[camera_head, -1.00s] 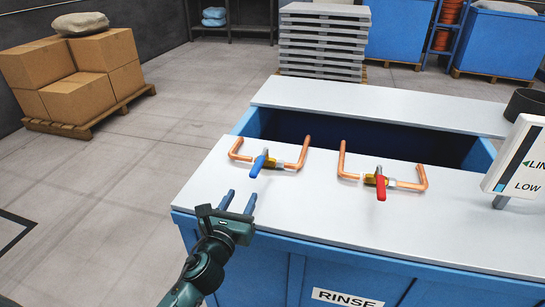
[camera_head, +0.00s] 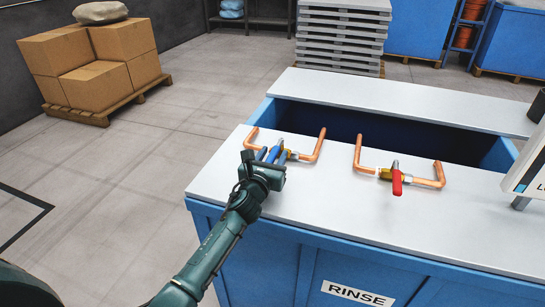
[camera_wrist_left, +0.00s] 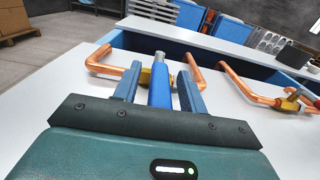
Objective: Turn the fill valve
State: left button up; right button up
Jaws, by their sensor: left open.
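A valve with a blue lever handle (camera_wrist_left: 159,88) sits on a bent copper pipe (camera_head: 310,149) on the white top of the tank bench. My left gripper (camera_head: 268,154) is open at this valve. In the left wrist view its two fingers stand one on each side of the blue handle, with small gaps visible. A second valve with a red lever handle (camera_head: 397,183) sits on another copper pipe to the right, apart from the gripper. No label shows which one is the fill valve. My right gripper is not in view.
The blue tank bench (camera_head: 240,228) has an open basin behind the pipes and a RINSE label (camera_head: 357,293) on its front. A display panel (camera_head: 527,172) stands at the right. Boxes on a pallet (camera_head: 105,112) are far left. The floor between is clear.

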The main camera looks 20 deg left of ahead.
pick_arm(q)
grip_shut()
dwell(0.5)
